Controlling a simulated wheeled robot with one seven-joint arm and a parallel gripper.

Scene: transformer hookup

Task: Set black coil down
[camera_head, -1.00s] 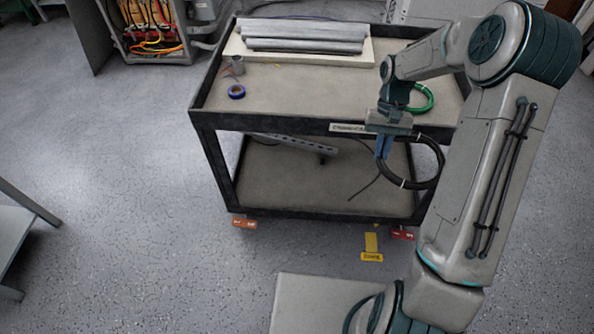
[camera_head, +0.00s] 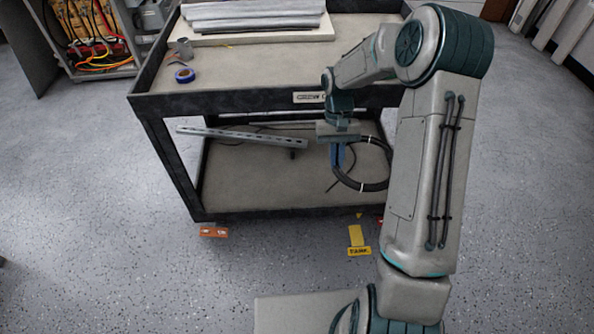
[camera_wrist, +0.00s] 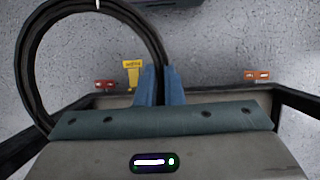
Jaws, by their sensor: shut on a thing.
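My gripper (camera_head: 340,160) has its blue fingers shut on the black coil (camera_head: 364,187), which hangs below them as a loop with pale ties. In the head view, the gripper is below the cart's top rail, and the coil shows against the lower shelf. I cannot tell whether the coil is over the shelf or in front of it. In the wrist view, the coil (camera_wrist: 29,60) curves up and left from the fingers (camera_wrist: 160,86), with floor behind it. My arm hides part of the cart's right side.
The cart's lower shelf (camera_head: 245,190) holds a grey perforated strut (camera_head: 245,137) at the left; its middle is bare. The top rail (camera_head: 220,104) overhangs it. Orange (camera_head: 213,231) and yellow (camera_head: 358,240) tags are at floor level.

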